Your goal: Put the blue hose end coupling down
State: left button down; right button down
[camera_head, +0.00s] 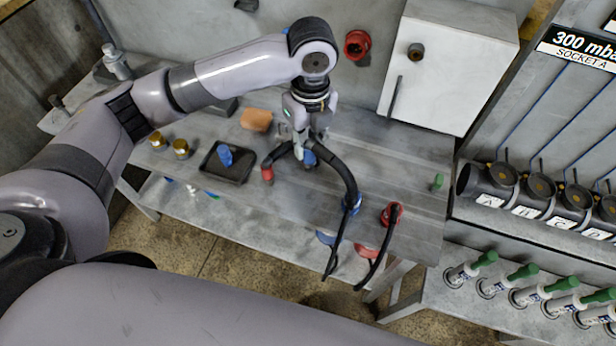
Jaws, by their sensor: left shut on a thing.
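My left gripper (301,139) points down over the grey workbench and is shut on the blue hose end coupling (310,158). The coupling is partly hidden by the fingers and hose, and I cannot tell whether it touches the bench top. A black hose (345,175) arches from there toward the bench's front edge, near a blue fitting (354,204). A red hose end coupling (267,174) is to the left of the gripper, at the end of another black hose. My right gripper is not in view.
The workbench (400,150) holds a black tray (243,172) with a blue piece, an orange block (256,120) and two brass fittings (181,149). A red ring fitting (391,214) and a small green item (437,182) are at right. A white cabinet (450,65) stands behind.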

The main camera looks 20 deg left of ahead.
aim_at(307, 166)
pick_arm(q)
notch_tip(307, 166, down, 8)
jog(key=shift+r+p, duration=0.15)
jog(key=shift+p, duration=0.5)
jog(key=shift+f+p, duration=0.4)
jog(key=shift+f, duration=2.3)
jog(key=c, duration=1.4)
grip_release()
jog(key=shift+o, duration=0.2)
jog(key=shift+r, duration=0.1)
notch_tip(307, 166, up, 11)
jog(key=b, duration=0.3)
jog(key=shift+w+d, duration=0.15)
jog(key=shift+r, duration=0.45)
